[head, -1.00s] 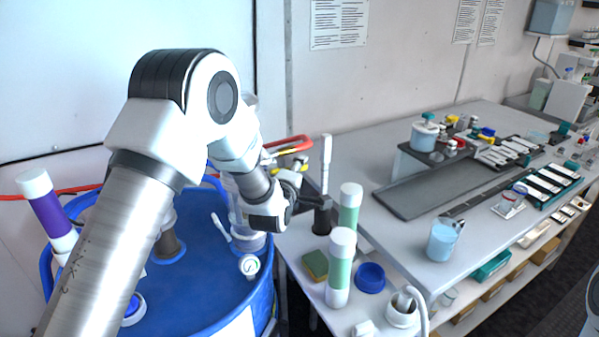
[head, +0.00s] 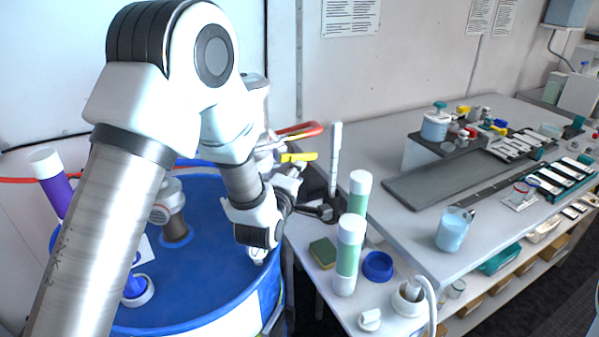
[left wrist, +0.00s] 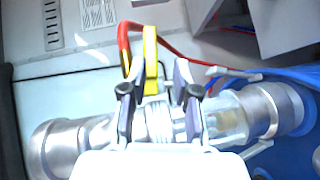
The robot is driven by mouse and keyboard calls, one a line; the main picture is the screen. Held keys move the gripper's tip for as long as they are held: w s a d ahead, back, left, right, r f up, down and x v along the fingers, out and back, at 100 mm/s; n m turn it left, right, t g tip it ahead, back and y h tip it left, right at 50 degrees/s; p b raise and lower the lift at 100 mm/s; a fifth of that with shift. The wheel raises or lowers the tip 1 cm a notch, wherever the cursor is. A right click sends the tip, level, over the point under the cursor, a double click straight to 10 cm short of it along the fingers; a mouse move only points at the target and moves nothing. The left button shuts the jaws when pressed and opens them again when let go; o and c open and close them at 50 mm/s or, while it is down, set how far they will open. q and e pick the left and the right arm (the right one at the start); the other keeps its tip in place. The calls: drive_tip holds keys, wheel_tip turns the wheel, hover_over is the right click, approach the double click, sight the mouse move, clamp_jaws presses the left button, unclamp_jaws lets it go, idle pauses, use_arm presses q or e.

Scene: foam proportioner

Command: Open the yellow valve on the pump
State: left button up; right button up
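The yellow valve handle (head: 299,157) sticks out on the pump at the back edge of the blue drum, just beyond my left gripper. In the left wrist view the yellow handle (left wrist: 151,60) stands upright between the lines of the two fingers, with a red handle (left wrist: 124,45) beside it on the left. My left gripper (left wrist: 159,92) is open, its fingers apart; whether they touch the handle I cannot tell. The pump body (left wrist: 228,118), metal and clear, runs across behind the fingers. In the head view my left arm hides much of the pump. My right gripper is not in view.
The blue drum (head: 215,285) stands below my left arm. Right of it a bench (head: 300,240) holds green-and-white bottles (head: 347,262), a sponge (head: 322,252) and a blue ring (head: 377,266). A black stand with a white upright piece (head: 335,160) is close to my left gripper.

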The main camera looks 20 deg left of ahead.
use_arm(q)
drive_tip(key=shift+s, duration=0.1)
drive_tip(key=s+d+r, duration=0.1)
drive_tip(key=s, duration=0.6)
drive_tip(key=shift+s, duration=0.3)
drive_tip(key=shift+w, duration=0.15)
drive_tip(key=shift+c, duration=0.3)
